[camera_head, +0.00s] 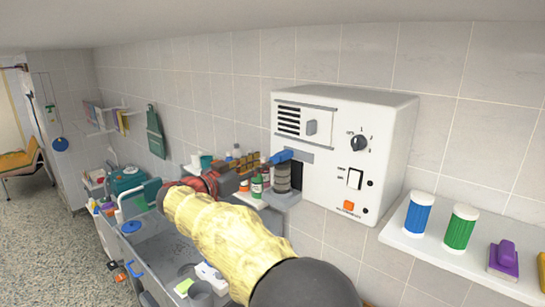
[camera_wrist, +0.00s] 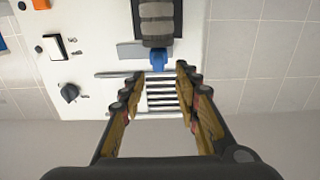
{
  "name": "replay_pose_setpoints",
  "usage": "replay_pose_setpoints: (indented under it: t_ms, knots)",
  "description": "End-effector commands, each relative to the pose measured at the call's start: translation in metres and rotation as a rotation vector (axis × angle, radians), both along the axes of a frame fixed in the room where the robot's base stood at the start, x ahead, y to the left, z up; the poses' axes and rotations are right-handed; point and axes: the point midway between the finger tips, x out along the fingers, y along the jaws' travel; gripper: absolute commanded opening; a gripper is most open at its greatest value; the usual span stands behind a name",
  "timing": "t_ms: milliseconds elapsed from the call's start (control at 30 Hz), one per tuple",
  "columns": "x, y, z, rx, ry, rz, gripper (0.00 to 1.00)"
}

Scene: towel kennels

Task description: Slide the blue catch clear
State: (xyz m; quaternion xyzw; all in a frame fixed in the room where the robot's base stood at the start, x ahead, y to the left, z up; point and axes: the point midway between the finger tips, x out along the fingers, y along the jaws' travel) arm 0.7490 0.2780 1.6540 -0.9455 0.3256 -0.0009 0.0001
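The blue catch (camera_head: 281,156) sits on the front of a white wall-mounted box (camera_head: 388,120), at the top of a dark opening. A grey banded cylinder (camera_head: 283,180) stands just below it in front of that opening. In the wrist view, the picture is inverted and the blue catch (camera_wrist: 160,62) shows just beyond my fingertips, beside the cylinder (camera_wrist: 157,24). My gripper (camera_wrist: 156,76) is open and empty, its two fingers either side of the catch's line. Contact with the catch cannot be told. In the head view, my yellow-sleeved arm hides part of the gripper.
The box carries a slatted vent (camera_head: 289,120), a black knob (camera_head: 358,143), a switch (camera_head: 354,179) and an orange button (camera_head: 348,205). Several bottles stand left of the cylinder. A shelf (camera_head: 445,250) with blue and green canisters is at right. A cluttered sink (camera_head: 165,240) lies lower left.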

Motion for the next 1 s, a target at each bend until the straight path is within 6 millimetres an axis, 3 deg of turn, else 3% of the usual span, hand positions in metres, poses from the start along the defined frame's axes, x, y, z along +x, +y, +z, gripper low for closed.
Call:
replay_pose_setpoints:
  t_ms: [400, 767, 1000]
  knots:
    - [0.044, -0.035, 0.002, 0.0, 0.003, 0.0, 0.32]
    - [0.049, -0.039, 0.001, -0.001, 0.002, 0.001, 0.32]
    - [0.049, -0.039, 0.001, -0.001, 0.002, 0.001, 0.19]
